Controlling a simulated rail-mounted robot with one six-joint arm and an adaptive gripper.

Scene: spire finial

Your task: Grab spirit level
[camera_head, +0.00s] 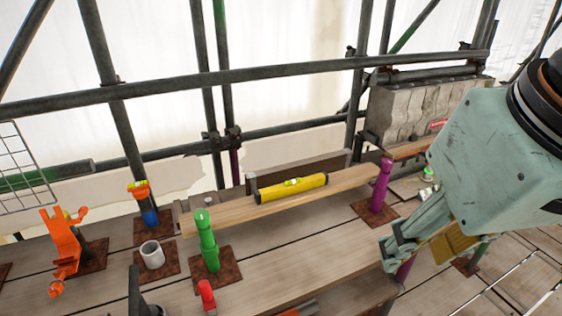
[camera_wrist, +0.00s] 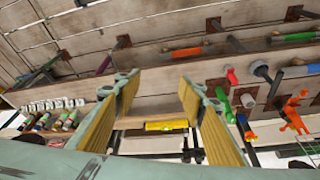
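The yellow spirit level (camera_head: 310,182) lies lengthwise on a pale wooden plank (camera_head: 225,217) in the middle of the head view. In the wrist view the spirit level (camera_wrist: 158,126) shows between my finger pads, farther off than the fingers. My gripper (camera_head: 428,255) is at the right of the head view, to the right of the level and apart from it. In the wrist view the two yellow-padded fingers of my gripper (camera_wrist: 157,84) are spread wide with nothing held between them.
A green post (camera_head: 207,243) and a purple post (camera_head: 381,186) stand near the plank's ends. A grey cup (camera_head: 152,254), a red-topped post (camera_head: 206,295) and an orange tool (camera_head: 64,243) stand left. A scaffold rail (camera_head: 250,73) crosses behind. Deck boards in front are partly clear.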

